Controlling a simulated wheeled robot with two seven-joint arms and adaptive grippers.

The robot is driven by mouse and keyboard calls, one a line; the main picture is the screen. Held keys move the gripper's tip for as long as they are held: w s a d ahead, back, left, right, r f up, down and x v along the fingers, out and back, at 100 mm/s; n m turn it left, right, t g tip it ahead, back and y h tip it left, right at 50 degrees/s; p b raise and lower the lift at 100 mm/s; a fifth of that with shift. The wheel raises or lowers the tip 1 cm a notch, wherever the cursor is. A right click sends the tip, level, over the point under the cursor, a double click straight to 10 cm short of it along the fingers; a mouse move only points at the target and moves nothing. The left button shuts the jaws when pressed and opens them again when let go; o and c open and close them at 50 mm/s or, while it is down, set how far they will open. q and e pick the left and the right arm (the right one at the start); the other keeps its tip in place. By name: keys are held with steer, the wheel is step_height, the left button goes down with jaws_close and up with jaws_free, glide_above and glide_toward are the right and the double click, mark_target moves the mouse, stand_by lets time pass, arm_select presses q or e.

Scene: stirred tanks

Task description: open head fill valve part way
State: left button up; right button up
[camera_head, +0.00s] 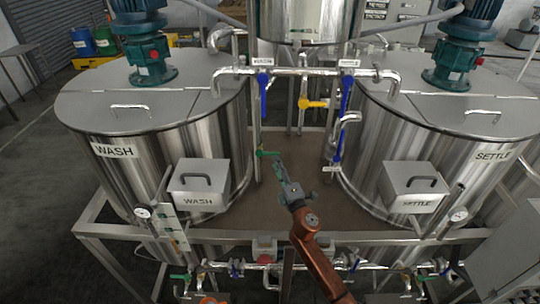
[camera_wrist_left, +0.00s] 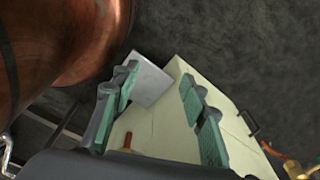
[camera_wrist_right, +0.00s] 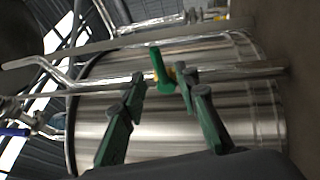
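A green valve handle (camera_head: 267,153) sits low on a thin vertical pipe between the WASH and SETTLE tanks. My right gripper (camera_head: 279,168) is just below and right of it. In the right wrist view the green handle (camera_wrist_right: 161,67) stands just beyond and between the open fingertips of the right gripper (camera_wrist_right: 165,82); I cannot tell whether they touch it. The steel head tank (camera_head: 300,18) is at the top centre. No label readable here names the head fill valve. My left gripper (camera_wrist_left: 160,85) is open and empty in its wrist view, outside the head view.
The WASH tank (camera_head: 165,130) and SETTLE tank (camera_head: 375,135) flank the pipes. Blue handles (camera_head: 263,95) and a yellow handle (camera_head: 313,103) are on nearby pipes. A frame rail with more valves runs below. A pale box (camera_wrist_left: 165,125) lies beyond my left fingers.

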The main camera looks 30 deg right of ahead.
mark_target(272, 154)
steer(key=shift+x, duration=3.15)
steer(key=shift+r, duration=0.1)
steer(key=shift+c, duration=0.7)
jaws_close()
